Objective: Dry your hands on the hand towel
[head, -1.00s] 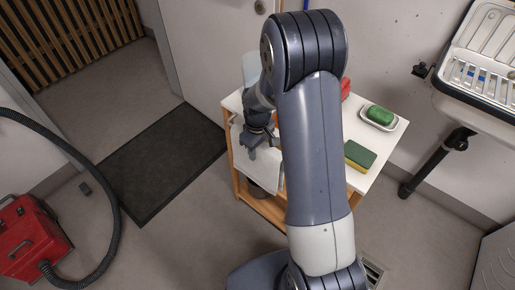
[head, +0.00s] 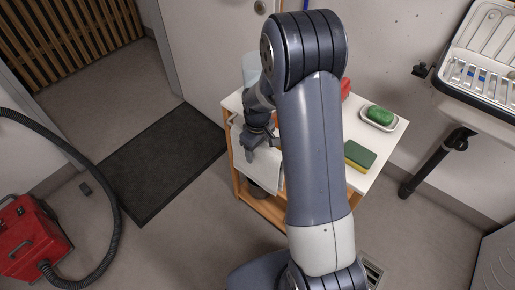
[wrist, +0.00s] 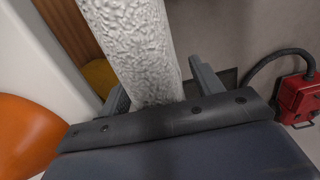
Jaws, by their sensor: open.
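The white, bumpy-textured hand towel (head: 262,178) hangs over the front left edge of a small white-topped wooden cart (head: 234,103). In the wrist view the towel (wrist: 137,50) comes down as a strip between the two fingers of my gripper (wrist: 160,82). The fingers are open, one on each side of the strip, and not closed on it. In the head view my gripper (head: 262,150) is at the upper part of the towel, by the cart's edge. My arm hides part of the cart top and the towel's right side.
A green soap (head: 380,115) in a white dish and a green-yellow sponge (head: 359,155) lie on the cart. A sink unit (head: 485,60) is at right. A dark mat (head: 160,160) and a red vacuum (head: 30,235) with a black hose lie left.

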